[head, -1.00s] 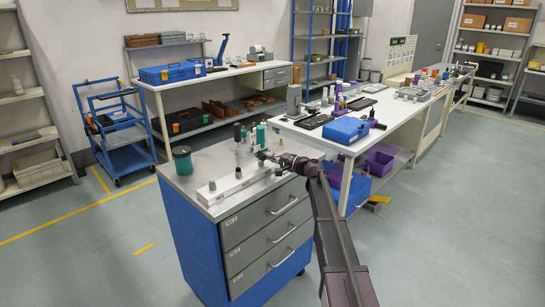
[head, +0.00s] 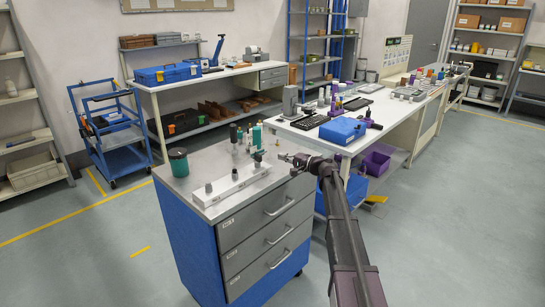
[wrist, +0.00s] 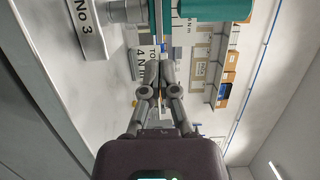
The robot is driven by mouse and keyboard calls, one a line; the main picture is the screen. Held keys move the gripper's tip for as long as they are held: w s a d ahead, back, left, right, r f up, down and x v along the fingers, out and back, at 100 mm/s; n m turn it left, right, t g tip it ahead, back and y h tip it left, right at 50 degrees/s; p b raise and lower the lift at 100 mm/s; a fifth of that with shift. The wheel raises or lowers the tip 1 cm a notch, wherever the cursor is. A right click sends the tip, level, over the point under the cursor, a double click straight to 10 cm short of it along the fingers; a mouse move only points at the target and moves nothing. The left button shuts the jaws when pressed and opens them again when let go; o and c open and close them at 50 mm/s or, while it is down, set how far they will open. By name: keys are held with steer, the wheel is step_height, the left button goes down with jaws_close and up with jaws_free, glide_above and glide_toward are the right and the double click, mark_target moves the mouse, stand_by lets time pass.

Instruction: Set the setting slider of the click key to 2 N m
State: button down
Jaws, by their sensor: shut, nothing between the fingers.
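My gripper (head: 284,157) is shut and empty, to the right of a pale bar with knobs (head: 236,184) on the cabinet top. In the wrist view its fingertips (wrist: 155,52) are together, in front of a plate reading "4 N m" (wrist: 142,62). A teal cylindrical part (wrist: 215,10) crosses the top of that view, cut off by the edge. Teal and dark upright tools (head: 257,135) stand at the back of the cabinet top. I cannot tell which of these is the click key, and its slider and setting cannot be made out.
A plate marked "No 3" (wrist: 86,28) is at the wrist view's upper left. A white bench with a blue box (head: 342,130) stands behind to the right.

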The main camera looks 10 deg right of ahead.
steer(key=shift+v, duration=2.8)
steer(key=shift+f, duration=0.1)
